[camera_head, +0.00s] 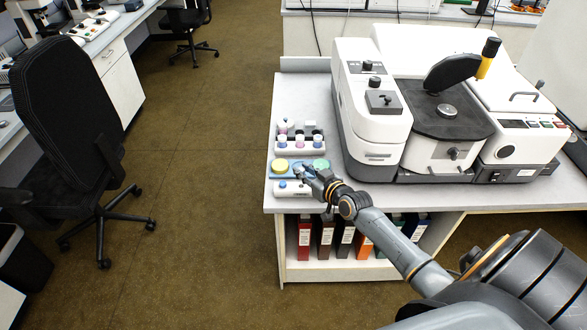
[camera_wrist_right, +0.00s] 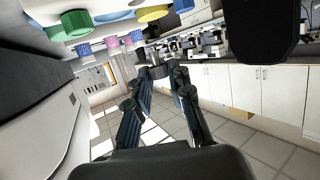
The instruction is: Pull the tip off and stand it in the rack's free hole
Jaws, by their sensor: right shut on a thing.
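My right gripper (camera_head: 308,172) is low over the front left of the bench, at the blue tray. In the right wrist view its fingers (camera_wrist_right: 162,74) are closed around a small grey piece (camera_wrist_right: 158,71). The piece is too small and dark to tell clearly whether it is the tip. A grey rack (camera_head: 314,151) with several small pots with blue and pink parts stands behind the gripper. A free hole in it cannot be made out. My left gripper is not in view.
Folders stand on the shelf below.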

